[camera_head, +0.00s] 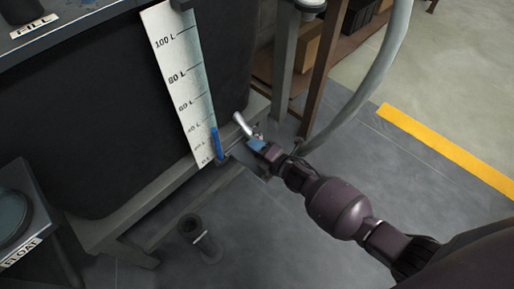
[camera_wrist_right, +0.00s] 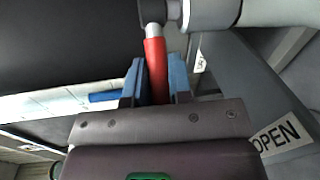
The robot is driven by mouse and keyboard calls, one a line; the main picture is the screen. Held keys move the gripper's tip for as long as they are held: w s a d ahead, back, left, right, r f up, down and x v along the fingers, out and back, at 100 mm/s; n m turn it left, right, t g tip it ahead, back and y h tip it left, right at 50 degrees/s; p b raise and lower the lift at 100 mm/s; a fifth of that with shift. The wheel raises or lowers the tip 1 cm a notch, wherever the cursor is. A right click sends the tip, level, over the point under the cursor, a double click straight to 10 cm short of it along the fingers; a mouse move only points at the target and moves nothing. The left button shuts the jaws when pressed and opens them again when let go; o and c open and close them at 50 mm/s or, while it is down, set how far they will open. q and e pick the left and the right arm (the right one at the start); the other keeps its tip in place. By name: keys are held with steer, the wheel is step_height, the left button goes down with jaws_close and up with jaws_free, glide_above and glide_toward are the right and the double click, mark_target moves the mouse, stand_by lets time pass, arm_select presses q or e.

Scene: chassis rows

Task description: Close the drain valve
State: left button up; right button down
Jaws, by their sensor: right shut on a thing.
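The drain valve's red lever handle (camera_wrist_right: 155,66) shows in the right wrist view, with a pale metal stem leading up to a grey pipe fitting (camera_wrist_right: 212,12). My right gripper (camera_wrist_right: 157,85) has its blue fingers on both sides of the red handle and is shut on it. In the head view my right gripper (camera_head: 256,144) is low at the front of the tank, beside a pale metal pipe piece (camera_head: 241,123). The red handle is hidden there. A white label reading OPEN (camera_wrist_right: 277,138) shows at the lower right of the wrist view. My left gripper is not in view.
The dark tank (camera_head: 110,110) sits on a grey frame (camera_head: 140,212), with a white litre gauge (camera_head: 182,80) and a blue level mark (camera_head: 217,144). A grey hose (camera_head: 378,70) hangs at right. A floor drain pipe (camera_head: 198,238) stands below. Floor at right is clear.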

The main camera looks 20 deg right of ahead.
stand_by(0.6)
steer(key=c, duration=1)
jaws_free()
steer(key=shift+c, duration=0.2)
steer(key=p+v, duration=0.2)
steer(key=v, duration=0.8)
steer(key=shift+s+p, duration=0.4)
steer(key=shift+d, duration=0.1)
